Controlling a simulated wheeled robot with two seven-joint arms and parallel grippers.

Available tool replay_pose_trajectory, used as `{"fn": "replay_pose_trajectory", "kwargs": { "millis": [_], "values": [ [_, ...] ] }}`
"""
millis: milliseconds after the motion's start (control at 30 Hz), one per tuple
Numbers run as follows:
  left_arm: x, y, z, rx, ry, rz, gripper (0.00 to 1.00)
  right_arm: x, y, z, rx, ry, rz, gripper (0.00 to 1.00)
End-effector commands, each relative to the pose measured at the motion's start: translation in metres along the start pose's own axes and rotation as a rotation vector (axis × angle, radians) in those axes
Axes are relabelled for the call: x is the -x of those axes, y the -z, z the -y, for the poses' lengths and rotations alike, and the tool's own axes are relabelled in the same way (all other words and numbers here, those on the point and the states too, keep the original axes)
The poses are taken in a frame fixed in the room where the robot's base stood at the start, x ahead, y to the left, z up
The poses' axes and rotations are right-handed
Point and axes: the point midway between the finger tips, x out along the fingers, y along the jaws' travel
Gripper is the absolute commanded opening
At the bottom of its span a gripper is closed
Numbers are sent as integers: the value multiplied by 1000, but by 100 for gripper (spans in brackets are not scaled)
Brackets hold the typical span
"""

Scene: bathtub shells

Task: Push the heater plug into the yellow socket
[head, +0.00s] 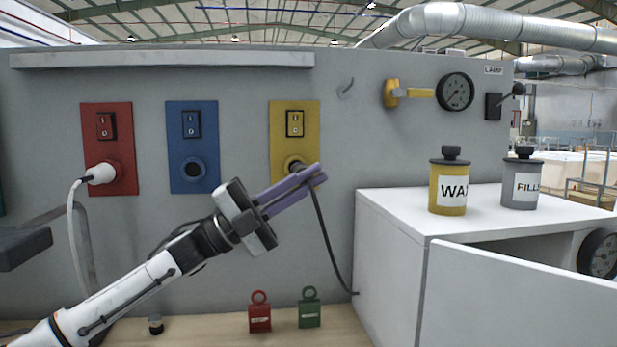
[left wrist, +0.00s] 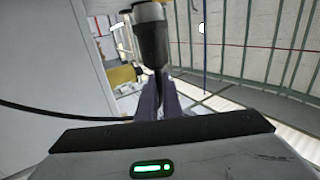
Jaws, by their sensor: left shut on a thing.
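The yellow socket (head: 276,140) is a plate on the grey wall panel, with a black switch above a round outlet. My left gripper (head: 317,174) is in front of its lower right part, its purple fingers shut on the heater plug. The fingers hide most of the plug in the head view. My right gripper is not in view.
A red socket (head: 121,180) holds a white plug (head: 101,174); a blue socket (head: 192,145) is empty. The white cabinet (head: 390,250) stands at right with yellow (head: 447,180) and grey (head: 521,184) canisters on top.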

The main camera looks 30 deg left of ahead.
Motion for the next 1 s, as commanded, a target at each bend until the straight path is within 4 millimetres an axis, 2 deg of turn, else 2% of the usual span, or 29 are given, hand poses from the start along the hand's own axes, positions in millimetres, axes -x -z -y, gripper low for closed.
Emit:
{"fn": "replay_pose_trajectory", "kwargs": {
  "millis": [100, 400, 1000],
  "values": [
    [-2, -12, 3, 0, 0, 1, 0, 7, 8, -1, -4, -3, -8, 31],
    [-1, -34, 1, 1, 0, 0, 0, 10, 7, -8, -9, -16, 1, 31],
    [0, -38, 0, 1, -1, -1, 0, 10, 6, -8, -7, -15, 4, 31]
  ]
}}
